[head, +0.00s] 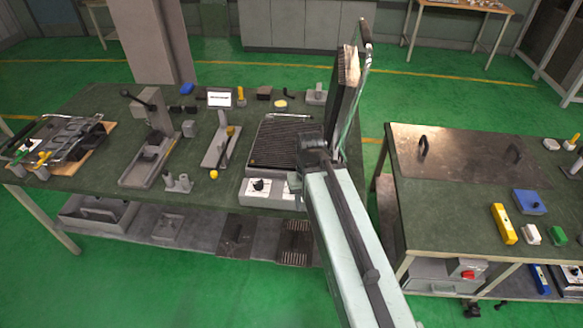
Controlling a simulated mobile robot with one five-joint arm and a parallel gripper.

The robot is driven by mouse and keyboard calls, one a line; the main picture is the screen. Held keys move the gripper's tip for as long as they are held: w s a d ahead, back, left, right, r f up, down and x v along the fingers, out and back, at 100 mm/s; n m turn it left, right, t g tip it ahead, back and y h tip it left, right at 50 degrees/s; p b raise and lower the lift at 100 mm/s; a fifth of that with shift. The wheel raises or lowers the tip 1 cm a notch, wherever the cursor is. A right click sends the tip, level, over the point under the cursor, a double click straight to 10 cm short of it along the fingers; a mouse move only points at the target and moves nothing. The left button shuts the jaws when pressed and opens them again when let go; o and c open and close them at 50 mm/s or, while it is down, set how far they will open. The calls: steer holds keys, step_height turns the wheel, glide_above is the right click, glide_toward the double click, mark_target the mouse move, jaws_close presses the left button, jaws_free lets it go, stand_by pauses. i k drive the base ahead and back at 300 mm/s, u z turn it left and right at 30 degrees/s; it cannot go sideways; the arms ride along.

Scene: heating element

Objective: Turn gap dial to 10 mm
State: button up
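A dark ribbed machine bed (282,142) stands on the green-topped bench. White dial plates (248,193) sit on its front face, and a black knob (259,185) shows on the left one.
A tall upright plate (345,85) rises behind my arm on the right side of the machine. A lever press (150,140) and a stand with a yellow-tipped handle (222,145) are to the left. A second bench (450,190) stands right, across a narrow floor gap.

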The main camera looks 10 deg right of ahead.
mark_target(257, 186)
steer(key=k, duration=1.2)
steer(key=u, duration=0.5)
steer(key=i, duration=1.45)
steer(key=u, duration=0.75)
steer(key=k, duration=0.7)
steer(key=u, duration=0.15)
steer(key=i, duration=0.7)
steer(key=z, duration=0.05)
